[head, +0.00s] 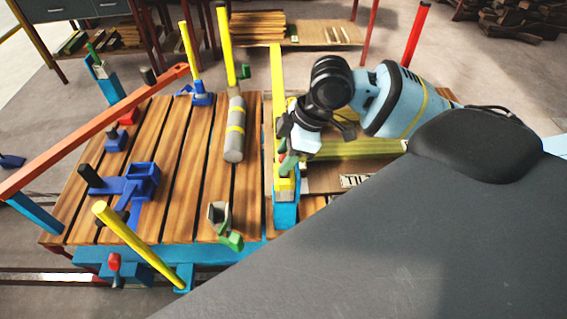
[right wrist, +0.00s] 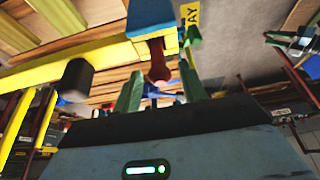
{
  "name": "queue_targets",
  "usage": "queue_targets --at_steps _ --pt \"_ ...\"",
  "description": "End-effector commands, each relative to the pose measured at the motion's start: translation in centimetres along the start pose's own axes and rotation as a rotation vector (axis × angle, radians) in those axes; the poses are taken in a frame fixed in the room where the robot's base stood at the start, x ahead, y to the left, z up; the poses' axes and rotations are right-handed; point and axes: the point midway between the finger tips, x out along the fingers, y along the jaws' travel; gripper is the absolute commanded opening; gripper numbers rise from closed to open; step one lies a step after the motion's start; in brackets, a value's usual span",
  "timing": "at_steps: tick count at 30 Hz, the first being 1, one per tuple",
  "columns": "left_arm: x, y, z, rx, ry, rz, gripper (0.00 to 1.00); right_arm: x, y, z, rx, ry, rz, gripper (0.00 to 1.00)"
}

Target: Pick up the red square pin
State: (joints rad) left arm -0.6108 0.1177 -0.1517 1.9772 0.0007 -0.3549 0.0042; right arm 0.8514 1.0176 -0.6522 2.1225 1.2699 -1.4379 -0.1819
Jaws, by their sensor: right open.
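A dark red pin (right wrist: 158,66) sticks out from a blue block (right wrist: 150,16) in the right wrist view. It shows in the gap between the two green fingers of my right gripper (right wrist: 161,74). I cannot tell whether the fingers reach around it or stop short, and its square shape is not clear. In the head view my right gripper (head: 289,163) points down at the blue and yellow fixture (head: 285,212) on the table's right part. Small red parts show there beside the fingers, partly hidden. My right gripper is open and holds nothing. My left gripper is not in view.
The slatted wooden table (head: 190,212) carries a grey cylinder with yellow bands (head: 235,140), a blue clamp (head: 140,182) and a green-and-grey piece (head: 222,222). Yellow posts (head: 140,243) and an orange rail (head: 95,130) rise around it. Bare slats lie left of the gripper.

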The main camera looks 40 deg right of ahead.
Motion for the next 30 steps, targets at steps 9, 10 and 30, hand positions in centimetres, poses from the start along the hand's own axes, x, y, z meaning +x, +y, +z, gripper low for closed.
queue_targets --at_steps 9,10,30 --pt "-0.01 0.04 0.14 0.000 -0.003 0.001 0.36 0.89 0.03 0.03 0.000 0.000 0.003 0.42" --pt "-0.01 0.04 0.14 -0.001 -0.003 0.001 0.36 0.89 0.03 0.03 0.000 0.000 0.002 0.42" --pt "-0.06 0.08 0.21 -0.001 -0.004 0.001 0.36 0.82 0.04 -0.01 -0.001 0.001 0.003 0.00"
